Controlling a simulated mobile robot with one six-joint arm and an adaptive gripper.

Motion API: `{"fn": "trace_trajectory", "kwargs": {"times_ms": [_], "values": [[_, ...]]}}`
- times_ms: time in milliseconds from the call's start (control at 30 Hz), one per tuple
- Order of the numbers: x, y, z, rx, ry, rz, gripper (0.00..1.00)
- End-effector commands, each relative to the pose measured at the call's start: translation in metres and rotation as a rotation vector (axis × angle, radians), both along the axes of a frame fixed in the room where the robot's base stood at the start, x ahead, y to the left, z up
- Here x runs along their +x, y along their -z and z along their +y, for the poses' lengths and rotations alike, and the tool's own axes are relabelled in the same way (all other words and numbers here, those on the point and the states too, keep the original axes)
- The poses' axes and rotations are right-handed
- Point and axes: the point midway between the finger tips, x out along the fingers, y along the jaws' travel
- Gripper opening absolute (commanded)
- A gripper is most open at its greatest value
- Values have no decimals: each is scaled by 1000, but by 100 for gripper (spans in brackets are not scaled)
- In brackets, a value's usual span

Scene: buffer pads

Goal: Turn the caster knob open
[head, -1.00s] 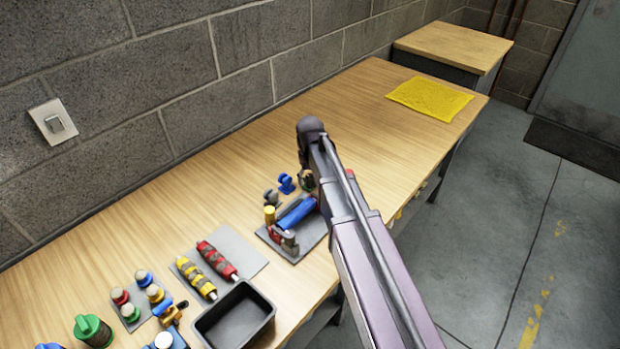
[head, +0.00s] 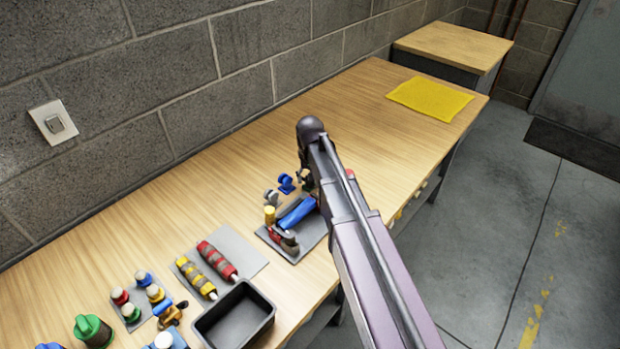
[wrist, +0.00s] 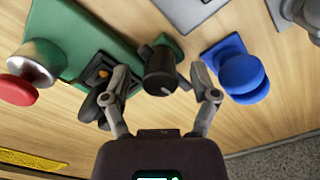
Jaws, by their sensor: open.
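In the wrist view, a black round knob (wrist: 159,72) with a pale mark on its face stands on a small green base. I take it to be the caster knob. My gripper (wrist: 163,82) is open, with one finger on each side of the knob and a visible gap to it. Whether either finger touches it cannot be told. In the head view, my forearm covers the knob and most of the gripper.
A blue round-headed part (wrist: 242,74) stands close to the right finger. At the left are a green box (wrist: 75,40) with a black switch and a red button (wrist: 18,90). A grey tray (head: 318,232) and a black bin (head: 236,315) lie nearer on the bench.

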Motion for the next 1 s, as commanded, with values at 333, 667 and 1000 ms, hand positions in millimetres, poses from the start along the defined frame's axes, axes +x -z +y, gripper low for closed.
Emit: {"fn": "trace_trajectory", "kwargs": {"times_ms": [333,667,1000], "values": [[0,0,0,0,234,0,76],[0,0,1,0,457,0,76],[0,-35,1,0,452,0,76]]}}
